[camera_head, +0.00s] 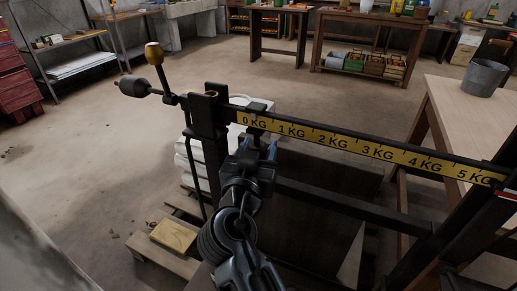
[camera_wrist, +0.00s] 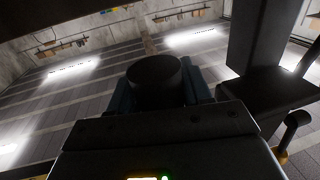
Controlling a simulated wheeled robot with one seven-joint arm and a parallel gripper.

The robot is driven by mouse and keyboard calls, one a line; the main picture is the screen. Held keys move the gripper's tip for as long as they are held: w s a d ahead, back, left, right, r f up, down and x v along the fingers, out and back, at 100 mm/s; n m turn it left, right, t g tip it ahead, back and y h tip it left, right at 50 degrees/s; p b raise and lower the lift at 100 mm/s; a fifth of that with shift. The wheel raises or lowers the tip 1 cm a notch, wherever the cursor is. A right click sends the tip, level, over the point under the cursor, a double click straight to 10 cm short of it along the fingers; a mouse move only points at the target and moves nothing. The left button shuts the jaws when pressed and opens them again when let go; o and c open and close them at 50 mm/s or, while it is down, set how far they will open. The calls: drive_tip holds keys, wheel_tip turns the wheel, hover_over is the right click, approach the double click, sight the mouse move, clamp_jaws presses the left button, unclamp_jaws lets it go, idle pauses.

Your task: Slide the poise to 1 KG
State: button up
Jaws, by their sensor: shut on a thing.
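The beam (camera_head: 350,133) runs across the head view, with a yellow scale strip (camera_head: 330,141) marked from 0 KG at left to 5 KG at right. The poise (camera_head: 258,106) shows as a dark piece on top of the beam, just right of the 0 KG label and left of the 1 KG label. My gripper (camera_head: 263,148) is just below the beam there, hiding the poise's lower part. In the wrist view, a dark round part of the poise (camera_wrist: 154,76) sits between the blue-grey fingers, and the gripper is shut on it.
A dark post (camera_head: 208,138) holds the beam's left end, with a counterweight (camera_head: 134,86) beyond it. Another dark frame stands at the beam's right end. A wooden table (camera_head: 455,112) with a metal bucket (camera_head: 484,77) is at right. The beam right of my gripper looks clear.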

clamp_jaws()
drive_tip(key=s+d+b, duration=0.1)
drive_tip(key=s+d, duration=0.1)
drive_tip(key=d, duration=0.4)
drive_tip(key=shift+s+d, duration=0.2)
drive_tip(key=shift+d, duration=0.15)
